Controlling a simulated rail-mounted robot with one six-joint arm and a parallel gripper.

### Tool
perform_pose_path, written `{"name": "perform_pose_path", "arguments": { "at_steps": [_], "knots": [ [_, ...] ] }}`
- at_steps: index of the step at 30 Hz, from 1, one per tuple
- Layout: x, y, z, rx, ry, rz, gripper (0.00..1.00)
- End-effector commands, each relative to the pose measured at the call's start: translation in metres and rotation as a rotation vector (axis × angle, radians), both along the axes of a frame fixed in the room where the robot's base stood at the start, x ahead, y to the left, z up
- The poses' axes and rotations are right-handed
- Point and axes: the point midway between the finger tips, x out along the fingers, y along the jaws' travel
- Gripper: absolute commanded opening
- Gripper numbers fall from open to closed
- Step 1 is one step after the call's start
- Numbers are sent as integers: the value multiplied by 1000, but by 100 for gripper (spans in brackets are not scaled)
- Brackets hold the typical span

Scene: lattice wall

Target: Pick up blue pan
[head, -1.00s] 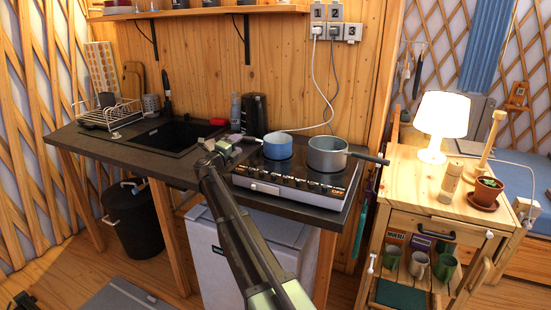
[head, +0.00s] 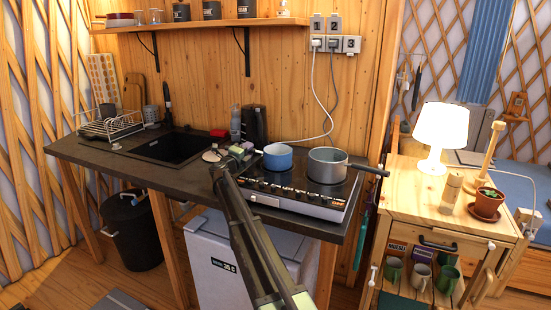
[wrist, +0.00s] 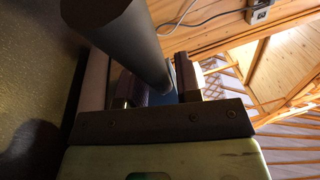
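The blue pan (head: 278,157) sits upright on the left side of the hob, its handle pointing left toward my gripper. My gripper (head: 243,153) is just left of the pan, low over the counter and the hob's left edge. In the wrist view, a thick dark grey bar, apparently the pan's handle (wrist: 120,40), runs from the top left down to the space between the two dark fingers of my gripper (wrist: 160,88). A sliver of blue shows between the fingers. I cannot tell whether the fingers are clamped on the handle.
A grey pot (head: 328,166) stands on the right of the hob (head: 300,196), its handle pointing right. The sink (head: 172,148) and a dish rack (head: 108,126) are to the left. A shelf (head: 205,24) hangs above.

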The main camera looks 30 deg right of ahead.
Motion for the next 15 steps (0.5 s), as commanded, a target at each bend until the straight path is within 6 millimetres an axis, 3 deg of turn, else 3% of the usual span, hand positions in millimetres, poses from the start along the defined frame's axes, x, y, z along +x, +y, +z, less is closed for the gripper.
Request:
{"name": "perform_pose_path", "arguments": {
  "at_steps": [1,6,15],
  "knots": [
    [0,0,0,0,0,0,24],
    [0,0,0,0,0,0,0],
    [0,0,2,-1,1,0,0]
  ]
}}
